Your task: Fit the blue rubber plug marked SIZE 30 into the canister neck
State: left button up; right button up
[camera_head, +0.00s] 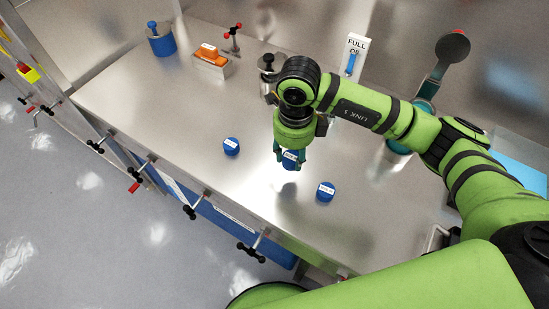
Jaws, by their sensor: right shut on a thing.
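My right gripper (291,153) points down over the steel table, shut on a blue plug (290,163) with a white label. The fingers hide part of this plug, and I cannot read its size. A second blue plug (231,147) with a white label sits on the table to the left of the gripper. A third blue plug (325,192) with a white label sits to the lower right. Their print is too small to read surely. I cannot tell which vessel is the canister; a steel one (267,68) behind the gripper is partly hidden by my arm. My left gripper is out of view.
Clamps line the front edge.

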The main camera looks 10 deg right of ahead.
jog(key=s+d+r+b, duration=0.2)
jog(key=s+d+r, duration=0.2)
jog(key=d, duration=0.1)
jog(key=shift+d, duration=0.2)
